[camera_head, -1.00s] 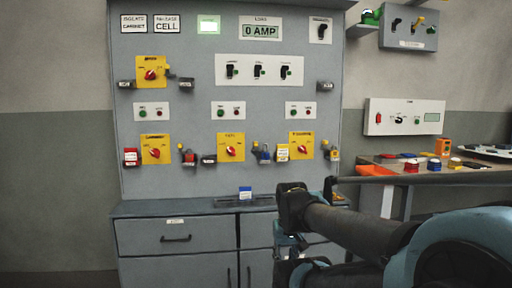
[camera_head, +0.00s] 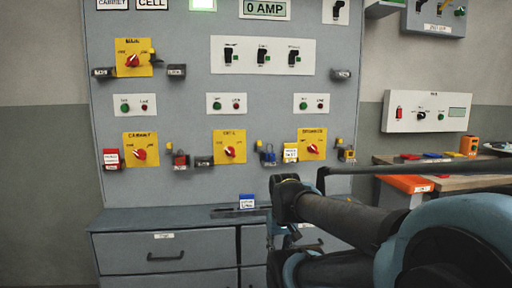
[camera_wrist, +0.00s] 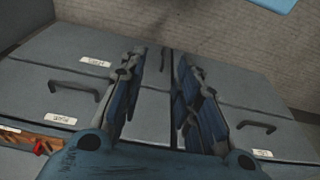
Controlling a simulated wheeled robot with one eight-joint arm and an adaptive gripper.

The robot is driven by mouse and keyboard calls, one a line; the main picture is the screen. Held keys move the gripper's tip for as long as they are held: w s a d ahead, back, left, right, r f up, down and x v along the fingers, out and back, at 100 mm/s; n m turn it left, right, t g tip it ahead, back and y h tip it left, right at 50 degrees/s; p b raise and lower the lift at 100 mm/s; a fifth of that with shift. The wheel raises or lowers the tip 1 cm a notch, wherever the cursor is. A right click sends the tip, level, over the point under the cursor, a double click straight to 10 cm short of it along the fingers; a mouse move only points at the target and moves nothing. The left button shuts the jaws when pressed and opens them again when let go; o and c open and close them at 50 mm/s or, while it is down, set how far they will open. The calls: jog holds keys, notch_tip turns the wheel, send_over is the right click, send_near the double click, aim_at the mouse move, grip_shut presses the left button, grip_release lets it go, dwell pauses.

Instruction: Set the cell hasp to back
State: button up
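The grey panel carries a yellow plate with a red rotary switch (camera_head: 229,147), whose small label seems to read CELL. Just right of it is a hasp with a blue padlock-like piece (camera_head: 268,154), which I take for the cell hasp; its exact position is too small to tell. A similar hasp with a red piece (camera_head: 181,160) is to the left of the switch. My gripper (camera_wrist: 155,95) shows two spread fingers with nothing between them, above the grey cabinet. In the head view my arm hides much of it, low and in front of the cabinet, apart from the panel.
The floor left of the cabinet looks clear.

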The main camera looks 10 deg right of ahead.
jog(key=w+d+r+n+t+h, duration=0.2)
jog(key=w+r+n+h, duration=0.15)
jog(key=w+r, duration=0.45)
jog(key=w+d+r+n+t+h, duration=0.1)
jog(key=w+d+r+n+h, duration=0.1)
jog(key=w+r+h, duration=0.6)
jog(key=w+a+r+n+t+h, duration=0.1)
jog(key=w+a+r+n+t, duration=0.1)
jog(key=w+a+r+t, duration=0.45)
jog(key=w+a+r+n+t, duration=0.1)
jog(key=w+a+r, duration=0.3)
jog(key=w+a, duration=0.55)
jog(key=x, duration=1.6)
jog(key=shift+w+d, duration=0.25)
jog(key=shift+d, duration=0.05)
jog(key=shift+f, duration=0.1)
grip_shut()
